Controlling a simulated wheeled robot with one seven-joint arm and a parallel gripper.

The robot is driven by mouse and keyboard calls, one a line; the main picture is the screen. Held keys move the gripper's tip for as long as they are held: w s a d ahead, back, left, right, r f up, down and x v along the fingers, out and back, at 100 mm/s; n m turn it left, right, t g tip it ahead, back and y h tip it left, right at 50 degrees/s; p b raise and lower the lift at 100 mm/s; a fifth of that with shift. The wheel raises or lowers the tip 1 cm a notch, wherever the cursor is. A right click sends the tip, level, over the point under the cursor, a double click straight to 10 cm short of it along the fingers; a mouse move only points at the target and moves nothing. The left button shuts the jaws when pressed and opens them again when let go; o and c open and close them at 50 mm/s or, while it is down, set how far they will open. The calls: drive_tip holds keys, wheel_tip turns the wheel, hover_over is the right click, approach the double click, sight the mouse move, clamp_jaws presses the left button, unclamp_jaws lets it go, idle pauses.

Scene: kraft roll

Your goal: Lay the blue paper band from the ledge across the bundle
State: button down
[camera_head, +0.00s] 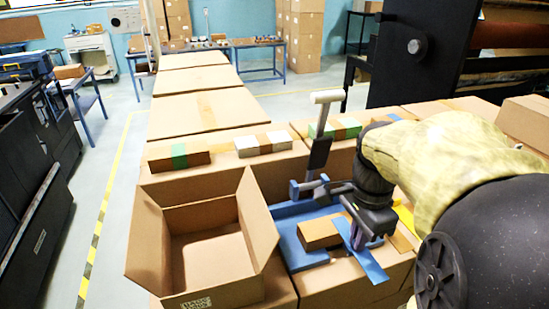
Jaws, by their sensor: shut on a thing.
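The blue paper band (372,264) is a flat strip held in my gripper (368,238). It slants from the right end of the bundle down toward the front right. The bundle (316,234) is a brown block on a blue base plate (292,247). The band's upper end overlaps the bundle's right end in the picture; I cannot tell whether they touch. My gripper is shut on the band, just right of the bundle, and its jaws hide part of the band. I cannot make out the ledge clearly.
A lever with a white handle (327,96) stands behind the bundle. An open empty carton (205,276) is at the left. A yellow strip (404,216) lies right of my gripper.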

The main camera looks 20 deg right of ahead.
drive_tip(key=p, duration=0.3)
hover_over(330, 225)
drive_tip(key=shift+s, duration=0.4)
drive_tip(key=shift+w+r, duration=0.1)
drive_tip(key=shift+w, duration=0.15)
drive_tip(key=shift+w+f+p, duration=0.2)
drive_tip(key=shift+f+p, duration=0.15)
drive_tip(key=shift+p, duration=0.05)
drive_tip(key=shift+f+p, duration=0.35)
drive_tip(key=shift+f, duration=1.15)
drive_tip(key=shift+f, duration=0.15)
drive_tip(key=c, duration=1.6)
unclamp_jaws()
